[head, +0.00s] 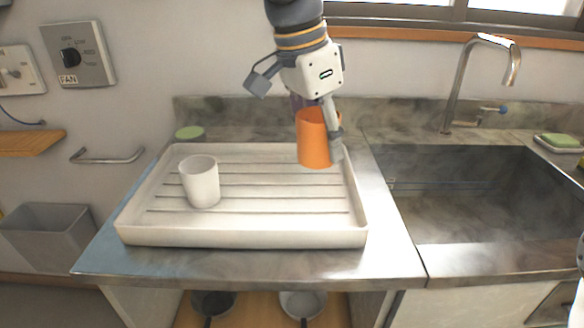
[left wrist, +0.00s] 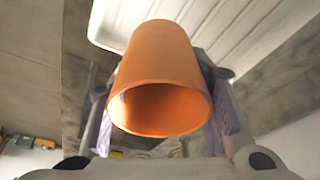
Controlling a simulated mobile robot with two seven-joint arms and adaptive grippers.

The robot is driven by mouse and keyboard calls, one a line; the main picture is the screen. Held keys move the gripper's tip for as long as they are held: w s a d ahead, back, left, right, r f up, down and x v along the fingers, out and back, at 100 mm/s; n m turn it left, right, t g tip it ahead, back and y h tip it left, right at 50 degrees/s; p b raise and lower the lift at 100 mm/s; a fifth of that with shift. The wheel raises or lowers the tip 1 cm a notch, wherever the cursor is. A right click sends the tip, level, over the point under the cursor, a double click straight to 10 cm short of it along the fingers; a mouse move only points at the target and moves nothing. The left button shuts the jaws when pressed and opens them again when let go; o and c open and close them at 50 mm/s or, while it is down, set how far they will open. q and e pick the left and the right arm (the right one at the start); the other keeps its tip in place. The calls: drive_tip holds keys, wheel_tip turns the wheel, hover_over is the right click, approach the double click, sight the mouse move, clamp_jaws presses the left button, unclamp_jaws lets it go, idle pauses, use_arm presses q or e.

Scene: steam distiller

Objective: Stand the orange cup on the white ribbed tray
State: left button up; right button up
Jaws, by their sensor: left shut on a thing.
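The orange cup (head: 313,142) is upright at the back right part of the white ribbed tray (head: 240,237) in the head view. My left gripper (head: 318,122) comes down from above and is shut on the cup, with one finger showing on its right side. In the left wrist view the cup (left wrist: 162,70) sits between the two purple finger pads, its open mouth toward the camera, and the tray (left wrist: 215,25) lies beyond it. I cannot tell whether the cup's base touches the tray.
A white cup (head: 199,182) stands on the left part of the tray. A green-topped round thing (head: 189,133) is behind the tray's back left corner. The sink (head: 460,195) and tap (head: 478,75) are to the right. The tray's middle and front right are clear.

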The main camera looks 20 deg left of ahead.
use_arm(q)
hover_over(301, 187)
drive_tip(key=s, duration=0.1)
wheel_tip(301, 187, down, 6)
drive_tip(key=shift+a+r, duration=0.1)
drive_tip(key=shift+a, duration=0.05)
drive_tip(key=shift+w+a+f, duration=0.1)
drive_tip(key=shift+a+f, duration=0.05)
drive_tip(key=shift+f, duration=0.8)
drive_tip(key=shift+w+a+f, duration=0.1)
drive_tip(key=shift+a+f, duration=0.05)
drive_tip(key=shift+f, duration=0.8)
drive_tip(key=shift+f, duration=0.15)
drive_tip(key=o, duration=1.1)
drive_tip(key=shift+c, duration=0.2)
drive_tip(key=v, duration=1.2)
